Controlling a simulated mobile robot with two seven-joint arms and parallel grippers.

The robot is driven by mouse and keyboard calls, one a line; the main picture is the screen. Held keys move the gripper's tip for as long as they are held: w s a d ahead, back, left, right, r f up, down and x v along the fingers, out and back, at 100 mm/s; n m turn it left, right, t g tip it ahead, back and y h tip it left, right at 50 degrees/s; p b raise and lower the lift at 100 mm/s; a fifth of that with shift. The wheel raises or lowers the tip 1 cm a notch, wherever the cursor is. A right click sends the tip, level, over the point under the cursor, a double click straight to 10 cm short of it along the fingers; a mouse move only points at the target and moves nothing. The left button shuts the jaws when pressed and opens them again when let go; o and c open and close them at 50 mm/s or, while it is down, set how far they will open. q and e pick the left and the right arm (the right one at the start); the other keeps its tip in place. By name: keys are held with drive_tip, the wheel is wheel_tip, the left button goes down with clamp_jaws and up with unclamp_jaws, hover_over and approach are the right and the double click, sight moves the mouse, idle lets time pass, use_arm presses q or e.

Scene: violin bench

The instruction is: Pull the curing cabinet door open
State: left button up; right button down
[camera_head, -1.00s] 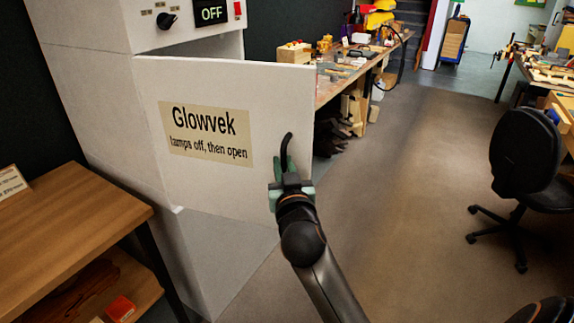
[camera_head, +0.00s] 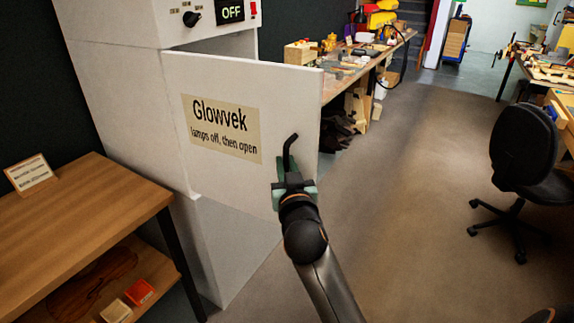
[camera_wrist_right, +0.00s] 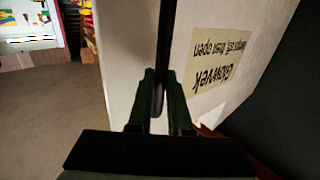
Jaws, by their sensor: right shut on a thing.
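The curing cabinet (camera_head: 120,75) is a tall white unit at the left in the head view, its display reading OFF. Its white door (camera_head: 235,82) carries a "Glowvek, lamps off, then open" label and stands partly open, its right edge swung out from the cabinet front. The dark bar handle (camera_head: 290,152) is near the door's right edge. My right gripper (camera_head: 293,178) is shut on this handle; the right wrist view shows the fingers (camera_wrist_right: 161,92) on either side of the dark bar. The cabinet's inside is mostly hidden behind the door. My left gripper is not in view.
A wooden table (camera_head: 85,215) with a small sign stands at the left, close to the cabinet. A cluttered workbench (camera_head: 350,80) runs behind the door. An office chair (camera_head: 525,165) stands at the right. The floor (camera_head: 410,200) between door and chair is clear.

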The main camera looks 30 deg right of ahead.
idle(0.3)
drive_tip(key=c, duration=0.9)
unclamp_jaws()
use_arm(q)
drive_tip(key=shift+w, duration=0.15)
use_arm(e)
drive_tip(key=shift+o, duration=0.3)
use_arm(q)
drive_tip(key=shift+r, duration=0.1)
use_arm(e)
drive_tip(key=shift+s, duration=0.1)
